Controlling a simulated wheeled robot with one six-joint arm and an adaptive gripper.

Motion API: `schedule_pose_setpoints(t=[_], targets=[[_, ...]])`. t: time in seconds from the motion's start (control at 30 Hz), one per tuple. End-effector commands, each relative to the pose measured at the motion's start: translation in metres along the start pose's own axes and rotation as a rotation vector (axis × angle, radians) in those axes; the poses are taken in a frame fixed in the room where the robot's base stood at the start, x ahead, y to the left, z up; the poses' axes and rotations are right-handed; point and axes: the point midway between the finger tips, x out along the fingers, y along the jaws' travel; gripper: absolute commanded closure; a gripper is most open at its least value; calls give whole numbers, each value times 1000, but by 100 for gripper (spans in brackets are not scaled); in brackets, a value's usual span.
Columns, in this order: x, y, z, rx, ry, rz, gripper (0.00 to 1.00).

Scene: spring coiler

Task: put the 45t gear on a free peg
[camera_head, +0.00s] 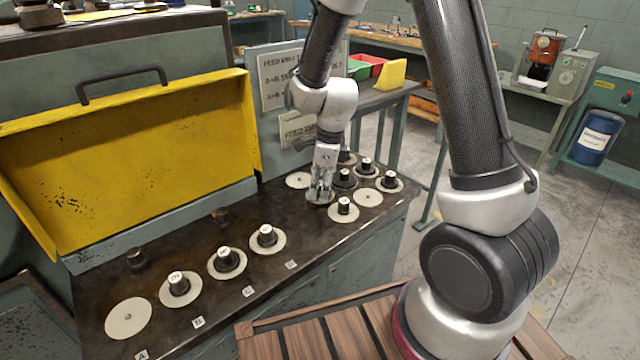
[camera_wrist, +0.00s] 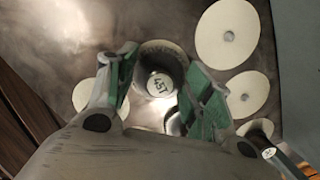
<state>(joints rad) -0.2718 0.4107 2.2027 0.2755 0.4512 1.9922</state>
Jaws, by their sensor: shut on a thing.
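The 45t gear (camera_wrist: 158,85) is dark with a pale top marked 45T. It sits between the two green-padded fingers of my gripper (camera_wrist: 160,68) in the wrist view. In the head view my gripper (camera_head: 321,188) is shut on it, low over the right part of the bench top; whether the gear touches the bench is unclear. At the front left, a pale disc (camera_head: 128,318) by label A carries no gear. Other pale discs beside it carry dark gears with white tops, including one (camera_head: 178,284), one (camera_head: 227,262) and one (camera_head: 267,238).
Close around my gripper stand several gears on pale discs, including one (camera_head: 343,209) and one (camera_head: 389,182). Bare discs (camera_head: 298,180) and (camera_head: 369,197) lie near them. A raised yellow cover (camera_head: 130,160) stands behind the row. Two dark knobs, one (camera_head: 136,259), stand behind the discs.

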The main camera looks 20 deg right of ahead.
Motion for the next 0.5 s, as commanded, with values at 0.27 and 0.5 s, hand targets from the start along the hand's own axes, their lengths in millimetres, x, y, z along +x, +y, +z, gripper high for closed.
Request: schedule_pose_setpoints(t=[0.27,0.5], targets=[[2,0,0,0,-1,-1,38],[2,0,0,0,-1,-1,24]])
